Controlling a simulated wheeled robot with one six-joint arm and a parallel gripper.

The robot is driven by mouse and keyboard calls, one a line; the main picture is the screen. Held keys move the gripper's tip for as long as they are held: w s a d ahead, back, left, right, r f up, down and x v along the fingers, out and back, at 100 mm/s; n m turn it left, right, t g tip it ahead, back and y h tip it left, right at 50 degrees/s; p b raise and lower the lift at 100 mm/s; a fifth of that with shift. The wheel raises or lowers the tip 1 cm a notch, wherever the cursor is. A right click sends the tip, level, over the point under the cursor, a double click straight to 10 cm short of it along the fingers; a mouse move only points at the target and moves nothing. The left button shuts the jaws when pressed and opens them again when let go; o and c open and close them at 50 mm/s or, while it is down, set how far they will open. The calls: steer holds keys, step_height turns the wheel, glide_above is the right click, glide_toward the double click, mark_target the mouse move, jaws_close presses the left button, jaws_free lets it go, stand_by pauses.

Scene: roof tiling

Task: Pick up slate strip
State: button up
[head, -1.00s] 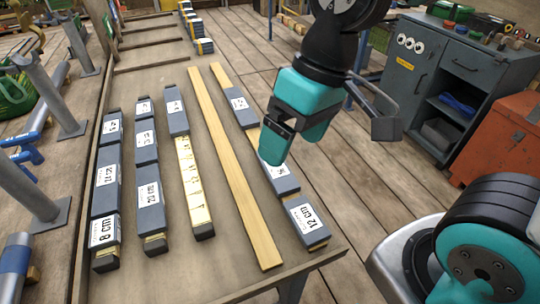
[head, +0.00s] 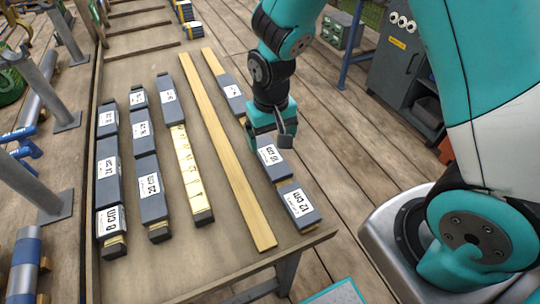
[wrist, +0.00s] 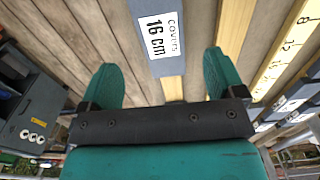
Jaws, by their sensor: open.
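A dark grey slate strip with a white "16 cm" label (wrist: 158,62) lies between the fingers of my gripper (wrist: 160,68) in the wrist view, with gaps on both sides. My gripper is open and empty. In the head view my gripper (head: 268,128) hangs just above the far end of a slate strip (head: 272,158) in the right-hand row, hiding part of that row. The "12 cm" slate strip (head: 297,205) lies at the near end, and another strip (head: 231,90) lies further back.
The strips lie on a wooden table (head: 225,240). A long bare wood batten (head: 222,140) runs left of the row. A yellow ruler (head: 187,165) and two columns of labelled slate strips (head: 150,180) lie further left. A grey cabinet (head: 393,65) stands right.

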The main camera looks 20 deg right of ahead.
mark_target(270, 155)
steer(key=shift+w+a+f+p, duration=0.1)
steer(key=shift+f+p, duration=0.25)
steer(key=shift+f, duration=2.75)
steer(key=c, duration=1.1)
